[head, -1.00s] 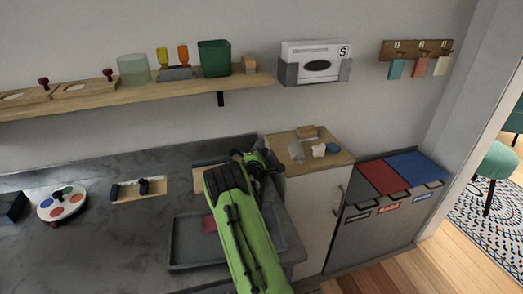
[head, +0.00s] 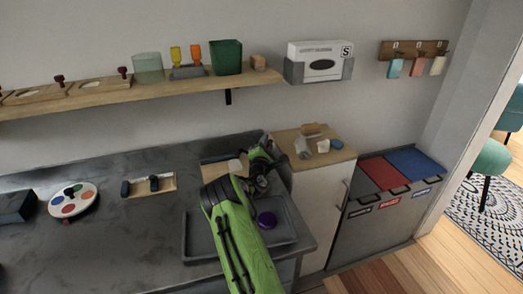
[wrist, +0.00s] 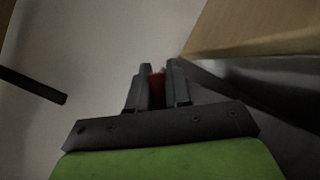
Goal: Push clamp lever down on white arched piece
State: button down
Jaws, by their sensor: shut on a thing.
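In the head view, my gripper (head: 264,160) is at the back right of the grey counter, beside the wooden-topped cabinet; its fingers are small and partly hidden there. In the wrist view, my gripper (wrist: 158,88) has its two dark fingers close together, with a narrow red thing (wrist: 157,90) between them. I cannot tell whether this red thing is the clamp lever. A small whitish piece (head: 235,166) stands on a wooden board (head: 213,172) just left of my gripper. Its shape is too small to confirm as the arched piece, and no clamp lever can be made out on it.
Several small pieces lie on the cabinet top (head: 330,156). A shelf (head: 150,93) with containers runs above. The counter (head: 110,240) has free room at centre left.

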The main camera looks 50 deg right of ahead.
jog(key=shift+w+a+r+n+t+b, duration=0.15)
jog(key=shift+r+n+t+b, duration=0.1)
jog(key=shift+n, duration=0.3)
jog(key=shift+a+r+n+t+b, duration=0.1)
jog(key=shift+n+t+b, duration=0.15)
jog(key=shift+n, duration=0.3)
jog(key=c, duration=1.1)
grip_release()
jog(key=shift+c, duration=0.2)
notch_tip(320, 180, up, 10)
jog(key=p, duration=0.4)
